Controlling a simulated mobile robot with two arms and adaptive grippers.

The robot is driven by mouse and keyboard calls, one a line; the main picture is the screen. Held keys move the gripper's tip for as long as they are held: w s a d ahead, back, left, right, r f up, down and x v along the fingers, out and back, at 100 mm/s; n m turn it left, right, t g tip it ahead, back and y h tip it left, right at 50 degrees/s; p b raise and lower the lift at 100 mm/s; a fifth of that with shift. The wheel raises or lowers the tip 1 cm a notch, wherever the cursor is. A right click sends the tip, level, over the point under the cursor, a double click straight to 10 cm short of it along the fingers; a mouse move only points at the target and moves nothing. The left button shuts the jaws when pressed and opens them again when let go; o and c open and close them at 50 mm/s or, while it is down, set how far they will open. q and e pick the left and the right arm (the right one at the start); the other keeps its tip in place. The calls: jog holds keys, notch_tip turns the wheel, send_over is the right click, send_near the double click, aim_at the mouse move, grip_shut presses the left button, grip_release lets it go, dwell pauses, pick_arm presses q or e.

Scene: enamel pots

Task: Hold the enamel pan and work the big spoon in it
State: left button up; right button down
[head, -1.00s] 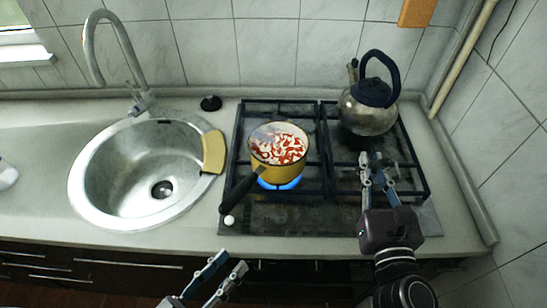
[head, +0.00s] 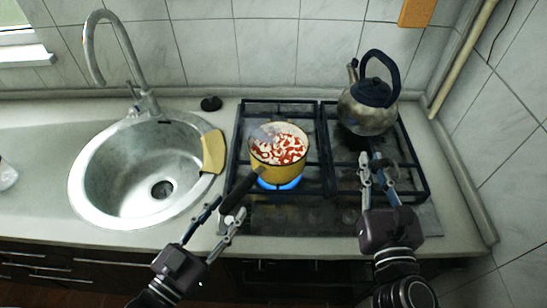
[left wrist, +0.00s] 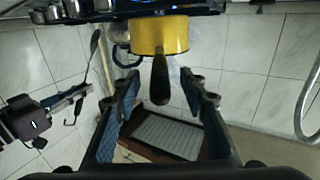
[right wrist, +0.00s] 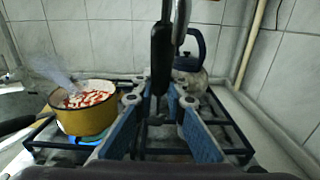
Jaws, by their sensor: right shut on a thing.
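The yellow enamel pan (head: 279,165) sits on the lit front-left burner, filled with white and red food. Its black handle (head: 240,190) points toward the front left. My left gripper (head: 231,208) is open, with its fingers to either side of the handle's end; in the left wrist view the handle (left wrist: 160,80) shows between the fingers, apparently untouched. My right gripper (head: 371,165) is to the right of the pan, over the right burners, shut on the big spoon. The spoon's dark handle (right wrist: 161,48) stands upright in the right wrist view. The spoon is hard to make out in the head view.
A steel kettle (head: 368,112) with a dark handle stands at the back right of the hob. A sink (head: 100,190) with a tall tap and a yellow cloth (head: 213,152) lies to the left. Blue flame (head: 280,184) burns under the pan.

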aim_at(238, 196)
pick_arm(q)
jog(key=shift+x, duration=2.5)
jog(key=shift+c, duration=0.6)
grip_shut()
pick_arm(e)
jog(key=shift+w+r, duration=0.1)
